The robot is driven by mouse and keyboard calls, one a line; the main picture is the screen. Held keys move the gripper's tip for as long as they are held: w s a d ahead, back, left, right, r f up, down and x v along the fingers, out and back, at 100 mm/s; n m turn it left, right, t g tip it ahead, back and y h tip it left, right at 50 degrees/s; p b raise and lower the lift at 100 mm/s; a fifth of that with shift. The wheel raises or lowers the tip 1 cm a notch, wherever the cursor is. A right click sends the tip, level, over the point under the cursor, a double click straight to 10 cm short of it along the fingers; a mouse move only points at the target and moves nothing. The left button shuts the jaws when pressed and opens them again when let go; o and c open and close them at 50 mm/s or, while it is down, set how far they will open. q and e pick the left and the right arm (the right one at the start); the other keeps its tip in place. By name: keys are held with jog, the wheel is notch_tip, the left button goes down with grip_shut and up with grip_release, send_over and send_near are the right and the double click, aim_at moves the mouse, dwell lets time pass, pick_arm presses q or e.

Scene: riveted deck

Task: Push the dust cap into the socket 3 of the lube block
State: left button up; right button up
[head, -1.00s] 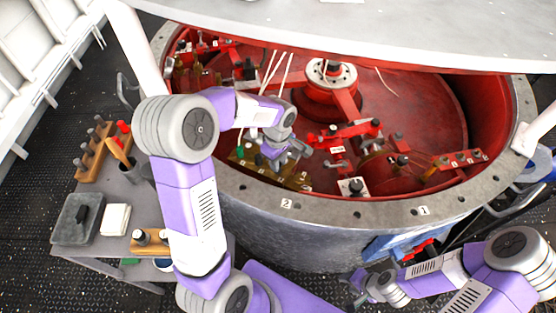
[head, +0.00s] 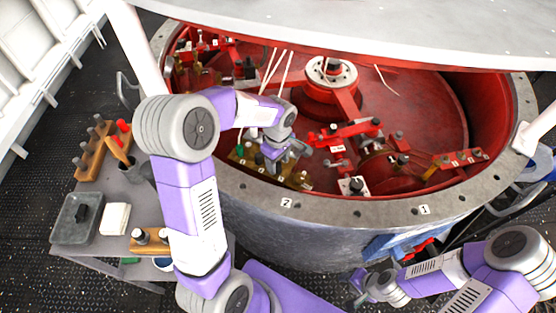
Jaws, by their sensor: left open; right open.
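The brass lube block (head: 287,178) lies inside the red drum near its front left rim, with small number labels along its front. My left gripper (head: 279,163) is over the block with its jaws pointing down, open. Its fingers hide part of the block and some sockets. I cannot make out which socket is 3. A small green piece (head: 240,149) shows at the block's left end; I cannot tell whether it is the dust cap. A dark piece (head: 260,159) is close to the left gripper's fingers. My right gripper (head: 357,289) is open, outside the drum at lower right.
The drum rim (head: 330,209) runs in front of the block. Pale thin lines (head: 270,67) rise behind my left gripper. Red valve arms (head: 345,133) stand right of it. A side table with a grey tray (head: 76,219), white cloth (head: 115,218) and wooden racks (head: 92,150) is at left.

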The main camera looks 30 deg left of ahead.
pick_arm(q)
jog(key=shift+r, duration=0.1)
notch_tip(320, 180, up, 7)
jog(key=shift+r+p, duration=0.2)
jog(key=shift+p, duration=0.9)
